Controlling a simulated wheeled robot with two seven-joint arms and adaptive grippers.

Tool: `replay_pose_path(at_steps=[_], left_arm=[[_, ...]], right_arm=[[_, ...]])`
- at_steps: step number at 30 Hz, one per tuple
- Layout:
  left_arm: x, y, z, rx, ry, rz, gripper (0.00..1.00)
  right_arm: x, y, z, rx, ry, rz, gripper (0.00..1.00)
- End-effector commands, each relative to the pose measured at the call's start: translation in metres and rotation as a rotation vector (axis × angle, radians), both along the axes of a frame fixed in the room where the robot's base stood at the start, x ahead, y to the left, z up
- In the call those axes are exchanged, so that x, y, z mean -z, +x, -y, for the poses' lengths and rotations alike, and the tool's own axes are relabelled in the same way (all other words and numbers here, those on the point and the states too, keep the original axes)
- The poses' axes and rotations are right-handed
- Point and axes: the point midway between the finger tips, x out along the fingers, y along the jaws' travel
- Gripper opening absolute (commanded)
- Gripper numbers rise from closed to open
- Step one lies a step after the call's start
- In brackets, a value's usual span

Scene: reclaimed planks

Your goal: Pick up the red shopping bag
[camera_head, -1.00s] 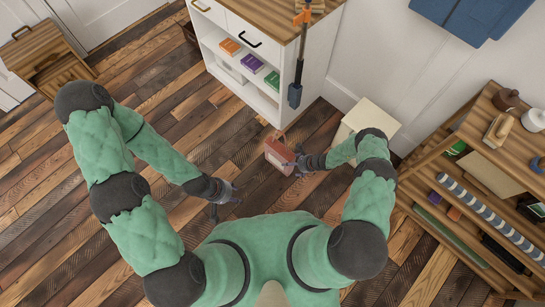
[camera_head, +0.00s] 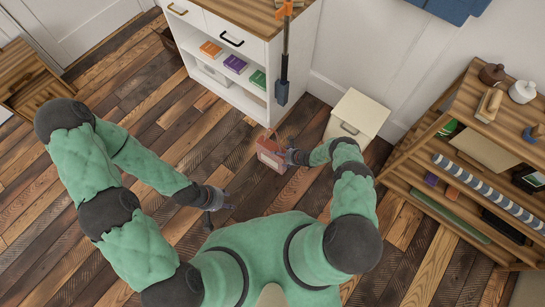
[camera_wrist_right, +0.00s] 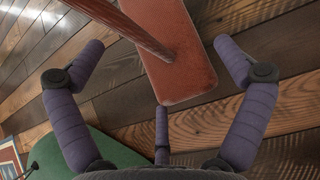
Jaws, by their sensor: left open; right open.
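The red shopping bag (camera_head: 268,154) stands on the plank floor in front of the white cabinet, its handle loop upward. My right gripper (camera_head: 294,157) is beside the bag's right side in the head view. In the right wrist view the bag (camera_wrist_right: 178,62) fills the top middle, with its reddish handle (camera_wrist_right: 143,28) crossing in front. The open fingers of my right gripper (camera_wrist_right: 160,55) spread to either side of the bag, with visible gaps. My left gripper (camera_head: 220,202) is open and empty over the floor, left of and nearer than the bag.
The white cabinet (camera_head: 240,98) with books stands behind the bag. A small cream cabinet (camera_head: 357,115) stands close on the right. A wooden shelf unit (camera_head: 440,165) with several items is at far right. Floor left of the bag is clear.

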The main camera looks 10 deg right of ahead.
Motion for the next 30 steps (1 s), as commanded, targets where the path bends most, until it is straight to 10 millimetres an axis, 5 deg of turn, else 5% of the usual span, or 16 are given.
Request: replay_pose_path(at_steps=[10, 23, 30], left_arm=[[0.035, 0.0, 0.0, 0.0, 0.0, 0.0, 0.46], [0.039, 0.0, 0.0, 0.0, 0.0, 0.0, 0.46], [0.039, 0.0, 0.0, 0.0, 0.0, 0.0, 0.46]], right_arm=[[0.032, 0.02, -0.014, -0.003, 0.0, 0.0, 1.0], [0.035, 0.026, -0.018, -0.001, 0.0, 0.0, 1.0], [0.035, 0.025, -0.018, -0.001, 0.001, 0.0, 0.32]])
